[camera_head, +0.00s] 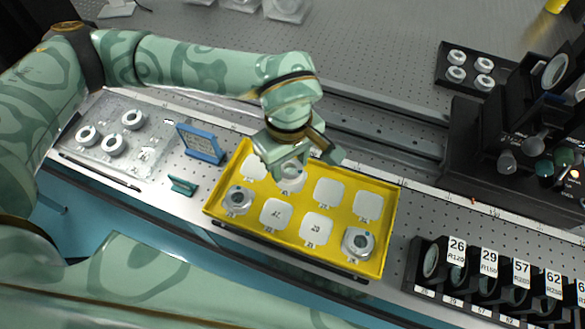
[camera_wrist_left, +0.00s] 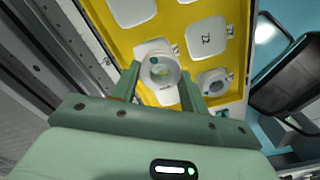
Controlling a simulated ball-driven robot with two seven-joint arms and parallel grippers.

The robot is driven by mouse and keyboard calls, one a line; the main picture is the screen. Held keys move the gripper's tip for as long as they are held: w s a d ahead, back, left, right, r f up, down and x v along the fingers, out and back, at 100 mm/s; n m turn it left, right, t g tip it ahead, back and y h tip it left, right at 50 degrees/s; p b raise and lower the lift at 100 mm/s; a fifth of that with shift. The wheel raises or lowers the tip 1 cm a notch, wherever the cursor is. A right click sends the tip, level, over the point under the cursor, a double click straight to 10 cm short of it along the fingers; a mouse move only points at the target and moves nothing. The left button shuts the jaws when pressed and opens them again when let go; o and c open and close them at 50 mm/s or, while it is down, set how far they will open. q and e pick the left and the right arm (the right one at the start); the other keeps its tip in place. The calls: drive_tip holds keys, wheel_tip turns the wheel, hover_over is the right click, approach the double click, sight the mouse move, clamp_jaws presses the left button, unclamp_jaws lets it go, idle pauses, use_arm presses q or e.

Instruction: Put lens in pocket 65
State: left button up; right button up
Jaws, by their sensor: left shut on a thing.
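My left gripper (camera_head: 287,168) points down over the back row of the yellow tray (camera_head: 385,225). It is shut on a white ring-shaped lens (camera_head: 292,181). In the left wrist view the lens (camera_wrist_left: 158,68) sits between the two green fingers (camera_wrist_left: 160,84), over a pale square pocket. I cannot tell whether it touches the pocket floor. The tray has two rows of pale pockets with small numbers; I cannot read a clear 65. Other mounted lenses stand in the front-left pocket (camera_head: 237,200) and front-right pocket (camera_head: 357,243). My right gripper is not in view.
A clear tray with white rings (camera_head: 113,144) lies left of a blue framed plate (camera_head: 200,144) and a small green card (camera_head: 183,185). Numbered black holders (camera_head: 490,275) stand at the right front. A black tray of rings (camera_head: 470,68) and dark optics lie farther right. A metal rail runs behind the tray.

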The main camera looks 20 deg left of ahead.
sight(291, 163)
use_arm(q)
drive_tip(key=shift+w+f, duration=0.2)
drive_tip(key=shift+f, duration=0.05)
drive_tip(key=f, duration=0.1)
drive_tip(key=f+b, duration=0.1)
drive_tip(key=f, duration=0.2)
drive_tip(key=shift+w+b, duration=0.35)
drive_tip(key=shift+b, duration=0.05)
drive_tip(key=shift+r, duration=0.2)
drive_tip(key=shift+s+f, duration=0.1)
drive_tip(key=o, duration=1)
drive_tip(key=shift+f, duration=0.1)
wheel_tip(291, 163, up, 12)
drive_tip(key=p, duration=0.3)
drive_tip(key=shift+r+p, duration=0.2)
drive_tip(key=shift+p, duration=0.2)
